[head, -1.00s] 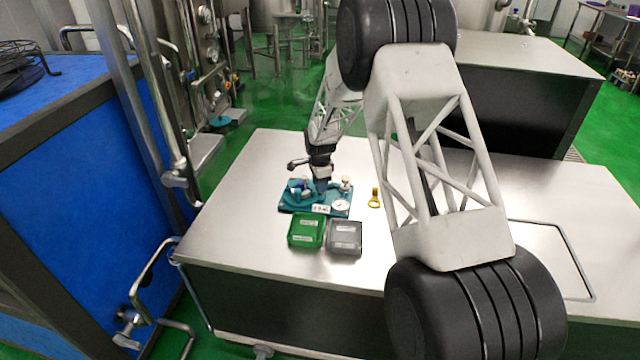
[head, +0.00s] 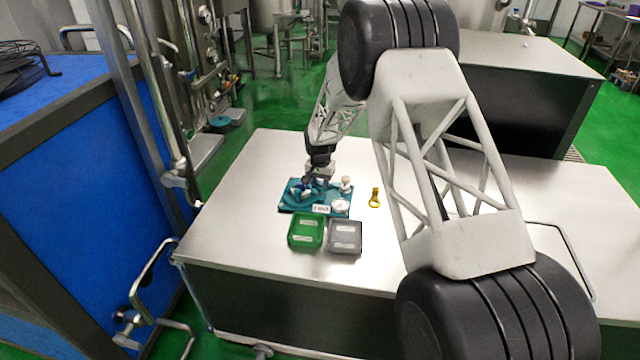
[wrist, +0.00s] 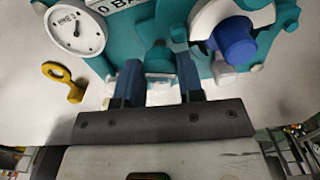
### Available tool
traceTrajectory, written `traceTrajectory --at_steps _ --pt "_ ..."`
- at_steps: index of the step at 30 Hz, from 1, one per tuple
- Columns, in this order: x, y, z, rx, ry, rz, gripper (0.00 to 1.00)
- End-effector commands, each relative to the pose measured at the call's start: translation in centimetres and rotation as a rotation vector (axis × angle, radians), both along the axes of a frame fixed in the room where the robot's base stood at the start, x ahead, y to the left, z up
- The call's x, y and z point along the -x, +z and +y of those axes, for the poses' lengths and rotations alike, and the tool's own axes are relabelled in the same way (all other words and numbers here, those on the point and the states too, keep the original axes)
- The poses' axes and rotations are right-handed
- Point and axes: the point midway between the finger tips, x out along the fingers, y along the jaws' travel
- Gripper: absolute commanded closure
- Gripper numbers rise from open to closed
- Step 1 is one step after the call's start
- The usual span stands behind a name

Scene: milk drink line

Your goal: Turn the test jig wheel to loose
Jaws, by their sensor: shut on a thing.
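The teal test jig (head: 286,207) lies on the steel table, with a white gauge (head: 341,206) at its front right corner; the gauge also shows in the wrist view (wrist: 76,27). My gripper (head: 319,181) is down at the back of the jig. In the wrist view its two blue fingers (wrist: 160,78) are closed about a small teal part, which appears to be the jig wheel (wrist: 160,60). Most of the wheel is hidden, and its setting cannot be read. A blue knob in a white collar (wrist: 235,42) sits right of the fingers, apart from them.
A green tray (head: 306,243) and a grey tray (head: 345,249) stand in front of the jig. A yellow ringed piece (head: 375,197) lies to its right. A white knob (head: 346,184) stands at the jig's back right. The table's left part is clear.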

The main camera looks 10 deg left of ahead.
Motion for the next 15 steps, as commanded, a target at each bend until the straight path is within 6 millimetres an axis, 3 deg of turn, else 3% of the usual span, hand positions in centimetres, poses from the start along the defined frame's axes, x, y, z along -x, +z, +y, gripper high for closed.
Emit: traceTrajectory --at_steps 15 --pt "0.08 0.01 -0.01 0.000 0.490 0.001 0.89"
